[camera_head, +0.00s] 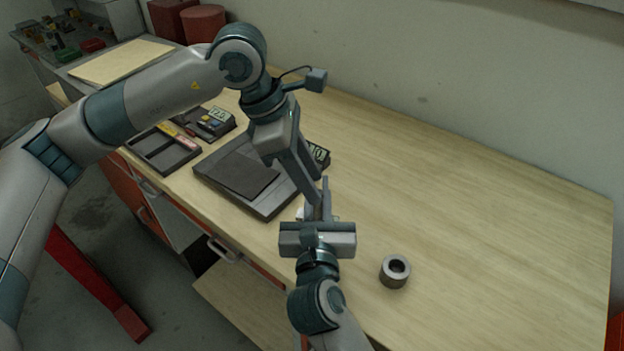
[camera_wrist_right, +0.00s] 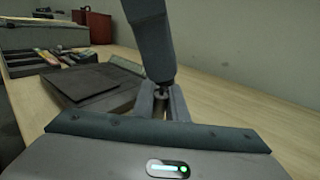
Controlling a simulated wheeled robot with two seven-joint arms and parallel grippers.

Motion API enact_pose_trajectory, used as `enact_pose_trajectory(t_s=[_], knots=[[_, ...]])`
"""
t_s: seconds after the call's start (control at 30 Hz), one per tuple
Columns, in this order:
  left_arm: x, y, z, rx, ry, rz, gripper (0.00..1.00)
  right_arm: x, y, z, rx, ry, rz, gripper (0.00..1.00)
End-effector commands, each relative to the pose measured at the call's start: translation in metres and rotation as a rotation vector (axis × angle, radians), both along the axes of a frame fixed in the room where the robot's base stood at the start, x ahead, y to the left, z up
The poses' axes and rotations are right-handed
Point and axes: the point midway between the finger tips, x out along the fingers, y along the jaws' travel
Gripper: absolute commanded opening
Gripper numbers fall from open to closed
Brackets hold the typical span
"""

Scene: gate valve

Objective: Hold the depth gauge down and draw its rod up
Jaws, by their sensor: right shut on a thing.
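My right gripper (camera_head: 318,208) reaches in from the bottom of the head view, near the table's front edge. In the right wrist view its fingers (camera_wrist_right: 162,105) are shut on a small grey piece (camera_wrist_right: 162,91), which appears to be part of the depth gauge. Most of the gauge is hidden by the two grippers. A small pale part (camera_head: 300,213) shows beside the right fingers in the head view. My left gripper (camera_head: 317,196) slants down from the upper left, its tip close to the right fingers; I cannot tell whether it is open.
A dark flat plate (camera_head: 270,207) lies left of the grippers. A unit with a display (camera_head: 319,155) is partly hidden behind my left gripper. A grey ring (camera_head: 395,280) stands right. The table's right side is clear.

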Motion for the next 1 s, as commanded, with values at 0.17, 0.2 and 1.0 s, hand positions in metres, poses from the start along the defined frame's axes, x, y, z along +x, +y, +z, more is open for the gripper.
enact_pose_trajectory(t_s=[0.17, 0.2, 1.0], knots=[[0.0, -0.004, -0.009, -0.001, -0.001, 0.0, 0.35, 0.0, 0.0, 0.001, 0.0, -0.001, 0.0, 0.0], [0.0, -0.004, -0.01, -0.001, -0.001, 0.0, 0.35, 0.0, 0.0, 0.001, 0.0, -0.001, 0.0, 0.0], [0.001, -0.004, 0.015, -0.001, -0.004, 0.001, 0.0, 0.0, 0.0, 0.0, 0.0, -0.001, 0.0, 0.0]])
